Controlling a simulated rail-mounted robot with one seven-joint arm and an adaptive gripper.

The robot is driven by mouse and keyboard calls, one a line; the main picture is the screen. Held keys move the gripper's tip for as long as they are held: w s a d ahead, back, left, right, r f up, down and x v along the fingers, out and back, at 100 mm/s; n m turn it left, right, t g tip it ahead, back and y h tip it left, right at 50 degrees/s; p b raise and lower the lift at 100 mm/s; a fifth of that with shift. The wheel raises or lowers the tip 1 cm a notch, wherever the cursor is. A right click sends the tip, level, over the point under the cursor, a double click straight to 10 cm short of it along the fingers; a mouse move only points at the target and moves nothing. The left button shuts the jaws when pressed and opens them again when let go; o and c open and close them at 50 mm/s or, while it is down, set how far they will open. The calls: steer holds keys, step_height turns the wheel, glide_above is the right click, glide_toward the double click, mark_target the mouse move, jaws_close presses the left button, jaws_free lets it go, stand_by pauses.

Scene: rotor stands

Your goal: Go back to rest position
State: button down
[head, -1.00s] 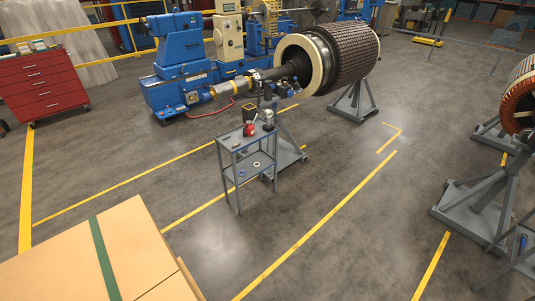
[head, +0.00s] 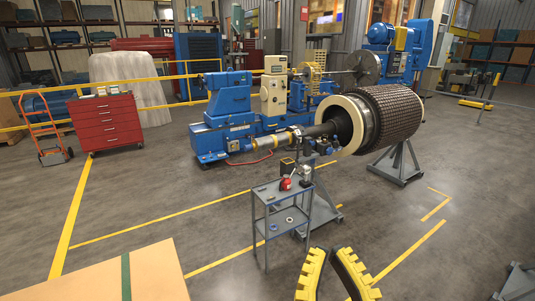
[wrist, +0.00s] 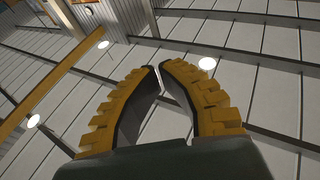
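My gripper (head: 329,252) shows at the bottom edge of the head view, with two curved yellow toothed fingers pointing up. It also fills the lower middle of the wrist view (wrist: 159,68). The fingers bow apart at their bases and come together at the tips, leaving only a narrow gap. Nothing is seen between them, so it looks shut and empty. The wrist camera faces up at the ceiling panels and lamps (wrist: 207,63).
A grey cart (head: 266,219) with a red item (head: 285,184) stands ahead of the gripper. Behind it, a rotor (head: 388,117) rests on grey stands (head: 397,164). A cardboard box (head: 80,282) is at lower left, a red cabinet (head: 104,124) at far left.

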step_height(320, 180, up, 16)
steer(key=s+p, duration=0.1)
steer(key=p, duration=1.3)
steer(key=shift+s+t, duration=0.35)
steer(key=shift+t, duration=0.05)
steer(key=shift+a, duration=0.1)
